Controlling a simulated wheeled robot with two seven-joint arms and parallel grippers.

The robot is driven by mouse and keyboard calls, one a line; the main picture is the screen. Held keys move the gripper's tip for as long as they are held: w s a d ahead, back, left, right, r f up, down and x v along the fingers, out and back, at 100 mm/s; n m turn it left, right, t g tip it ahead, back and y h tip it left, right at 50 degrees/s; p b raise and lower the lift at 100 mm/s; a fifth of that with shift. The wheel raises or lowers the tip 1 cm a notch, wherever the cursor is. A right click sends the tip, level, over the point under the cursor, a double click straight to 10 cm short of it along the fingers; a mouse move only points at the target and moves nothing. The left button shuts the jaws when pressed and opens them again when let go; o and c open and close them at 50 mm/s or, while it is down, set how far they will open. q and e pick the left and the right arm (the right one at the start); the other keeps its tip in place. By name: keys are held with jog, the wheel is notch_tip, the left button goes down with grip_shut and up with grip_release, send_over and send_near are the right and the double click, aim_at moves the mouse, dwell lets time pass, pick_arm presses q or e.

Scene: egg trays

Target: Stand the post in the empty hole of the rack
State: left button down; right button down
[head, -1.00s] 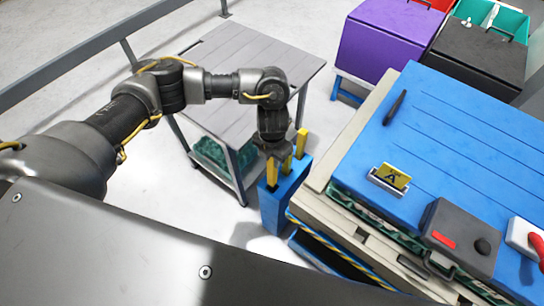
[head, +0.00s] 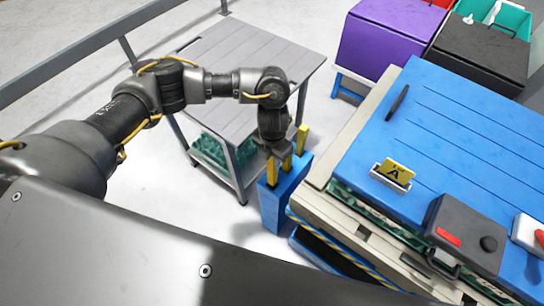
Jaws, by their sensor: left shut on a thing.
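The blue rack (head: 270,208) stands upright between the grey table and the blue-topped bench. Yellow posts show at its top: one upright at the right (head: 302,139), and two more right under my left gripper. My left gripper (head: 279,156) points down over the rack from above and is shut on a yellow post (head: 287,164). The post's lower end is at the rack's top; I cannot tell whether it is in a hole. The gripper hides part of the rack's top, and no empty hole can be made out. My right gripper is out of view.
A grey slatted table (head: 245,55) stands behind the rack. At the right, close to the rack, is a bench with a blue top (head: 440,130), carrying a yellow card marked A (head: 397,172) and a grey box (head: 465,232). Purple (head: 395,40) and black (head: 480,55) boxes stand behind.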

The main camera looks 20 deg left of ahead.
aim_at(273, 170)
pick_arm(q)
jog(key=shift+f, duration=0.15)
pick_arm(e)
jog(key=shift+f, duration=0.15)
